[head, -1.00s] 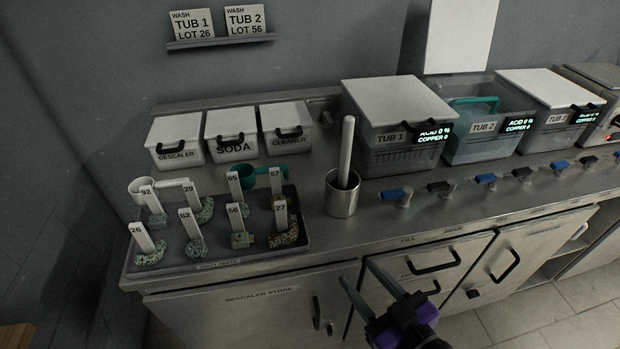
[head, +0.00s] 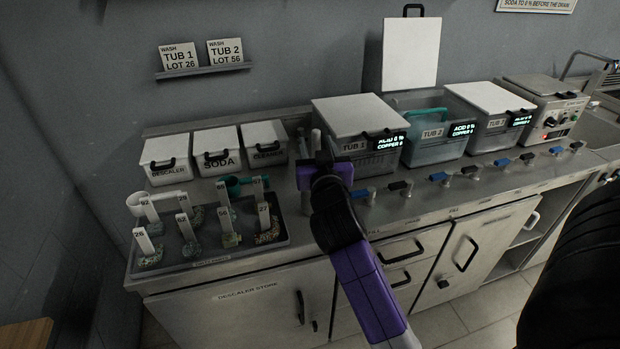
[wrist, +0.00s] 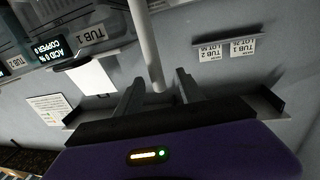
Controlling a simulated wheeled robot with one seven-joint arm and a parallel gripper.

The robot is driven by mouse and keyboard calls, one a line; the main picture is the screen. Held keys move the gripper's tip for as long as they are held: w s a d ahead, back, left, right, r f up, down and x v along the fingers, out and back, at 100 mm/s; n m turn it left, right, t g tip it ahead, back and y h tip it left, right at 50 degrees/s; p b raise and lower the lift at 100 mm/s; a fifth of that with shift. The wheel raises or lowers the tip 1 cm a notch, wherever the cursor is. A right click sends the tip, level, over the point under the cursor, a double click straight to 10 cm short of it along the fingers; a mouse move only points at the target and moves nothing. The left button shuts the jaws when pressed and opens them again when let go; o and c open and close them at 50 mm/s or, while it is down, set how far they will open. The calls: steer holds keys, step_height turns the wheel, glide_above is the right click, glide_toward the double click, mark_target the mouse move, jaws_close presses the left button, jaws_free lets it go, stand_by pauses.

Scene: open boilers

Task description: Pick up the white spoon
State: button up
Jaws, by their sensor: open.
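The white spoon shows in the wrist view as a long pale handle (wrist: 147,45). Its end lies between the two grey fingers of my gripper (wrist: 160,88), with space visible on both sides. My gripper is open, and I see no finger closed on the handle. In the head view my gripper (head: 322,150) is over the counter, between the parts tray and Tub 1. There my purple wrist and arm cover the steel cup, and the spoon cannot be clearly made out.
A tray (head: 215,259) of numbered parts stands at left, with lidded descaler, soda and cleaner boxes (head: 217,150) behind it. Tub 1 (head: 352,155) stands close right of my gripper. Tub 2 (head: 432,150) and several valve handles (head: 400,186) are further right.

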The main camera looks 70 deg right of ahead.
steer(key=p+x, duration=0.2)
steer(key=x, duration=0.3)
steer(key=shift+s+d+p, duration=0.1)
steer(key=shift+d+p, duration=0.1)
steer(key=shift+p, duration=0.1)
steer(key=shift+w+d+f, duration=0.1)
steer(key=shift+w+d, duration=0.1)
steer(key=shift+d, duration=0.15)
jaws_close()
